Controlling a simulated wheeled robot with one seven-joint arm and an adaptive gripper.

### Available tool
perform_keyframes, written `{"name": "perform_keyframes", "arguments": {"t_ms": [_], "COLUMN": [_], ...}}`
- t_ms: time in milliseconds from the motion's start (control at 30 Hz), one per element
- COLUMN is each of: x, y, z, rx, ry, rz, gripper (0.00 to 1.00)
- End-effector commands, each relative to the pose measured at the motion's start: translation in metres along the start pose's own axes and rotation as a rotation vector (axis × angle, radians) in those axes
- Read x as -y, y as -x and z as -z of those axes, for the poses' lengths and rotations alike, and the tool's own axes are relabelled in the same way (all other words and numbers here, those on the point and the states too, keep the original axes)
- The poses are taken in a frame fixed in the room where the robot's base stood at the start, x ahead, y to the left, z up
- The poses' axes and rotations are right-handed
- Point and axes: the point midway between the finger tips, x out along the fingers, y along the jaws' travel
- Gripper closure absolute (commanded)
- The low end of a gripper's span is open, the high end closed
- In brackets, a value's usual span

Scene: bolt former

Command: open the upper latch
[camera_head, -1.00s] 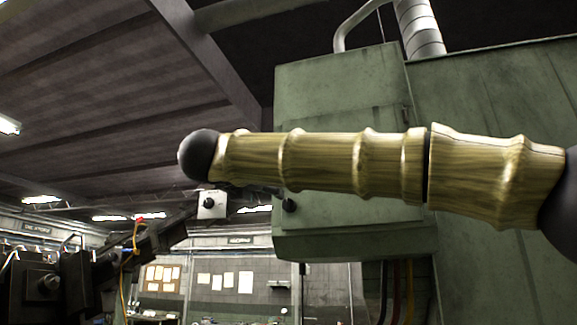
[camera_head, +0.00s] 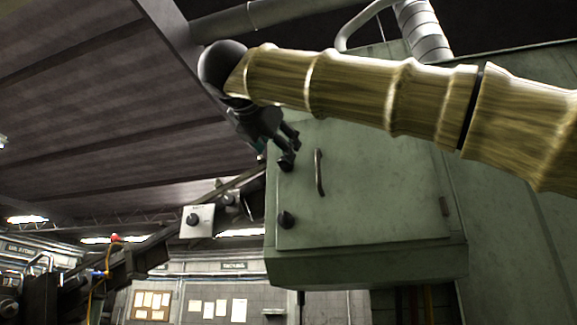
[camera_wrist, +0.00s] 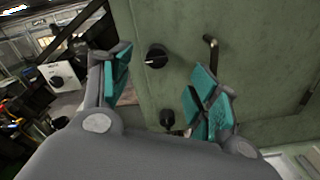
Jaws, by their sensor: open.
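The upper latch (camera_wrist: 156,56) is a black round knob on the green cabinet door (camera_head: 370,215). In the wrist view it lies beyond and between my fingers, apart from both. In the head view its spot is crowded by my dark gripper (camera_head: 281,147), and I cannot clearly separate the two. My gripper also shows in the wrist view (camera_wrist: 162,72), open and empty, with teal pads facing each other. A lower black latch (camera_head: 286,219) sits below, near the door's left edge; it also shows in the wrist view (camera_wrist: 167,118), partly hidden near the right finger.
A bar handle (camera_head: 319,172) stands out from the door right of the latches; in the wrist view (camera_wrist: 211,52) it rises just behind the right finger. A white box with a knob (camera_head: 197,220) is left of the cabinet. Open room lies left of the door.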

Motion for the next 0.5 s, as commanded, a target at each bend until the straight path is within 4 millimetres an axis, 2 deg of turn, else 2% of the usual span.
{"name": "perform_keyframes", "arguments": {"t_ms": [333,500], "x": [-0.004,-0.004], "y": [-0.066,-0.066], "z": [-0.002,-0.004], "rx": [-0.004,-0.002], "ry": [0.002,0.114], "rz": [-0.001,-0.003], "gripper": [0.39,0.39]}}
